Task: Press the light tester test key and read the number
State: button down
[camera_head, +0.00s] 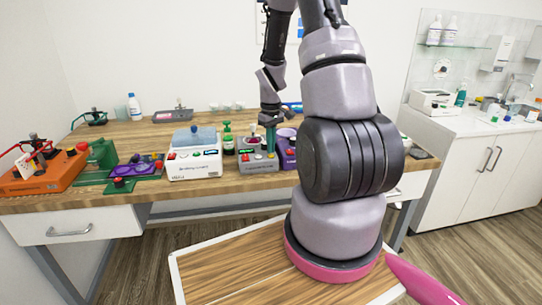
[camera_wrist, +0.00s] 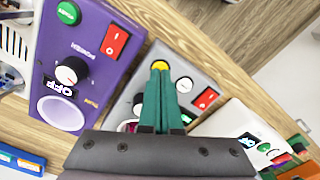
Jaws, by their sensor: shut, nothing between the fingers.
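My gripper (camera_head: 270,150) points down over a small grey device (camera_head: 258,166) on the wooden bench. In the wrist view the teal fingers (camera_wrist: 160,68) are together and empty. Their tips are at a yellow button (camera_wrist: 160,63) on the edge of the grey device (camera_wrist: 178,66); I cannot tell whether they touch it. That device also has a black dial (camera_wrist: 138,102), a white button (camera_wrist: 184,84) and a red rocker switch (camera_wrist: 207,98). The fingers and gripper body hide part of its face. No label naming a light tester is readable.
A purple device (camera_wrist: 96,62) with a dial and an OFF label stands close beside the grey one. An orange device (camera_head: 45,177) stands at the far left.

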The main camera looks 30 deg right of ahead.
jog(key=shift+f, duration=0.55)
jog(key=shift+r, duration=0.1)
notch_tip(320, 180, up, 8)
dwell(1.1)
jog(key=s+a+r+m+t, duration=0.2)
jog(key=s+a+r, duration=0.1)
jog(key=r, duration=0.6)
jog(key=s+a+r+m+t, duration=0.1)
jog(key=s+a+r, duration=0.25)
jog(key=r, duration=0.45)
jog(key=s+a+r+m+t+y, duration=0.1)
jog(key=s+a+r+m+t, duration=0.1)
jog(key=s+r, duration=0.3)
jog(key=s+a+r+m+t+y, duration=0.1)
jog(key=s+a+r+m+t, duration=0.1)
jog(key=s+a+r, duration=0.3)
jog(key=s, duration=0.3)
jog(key=shift+r, duration=0.3)
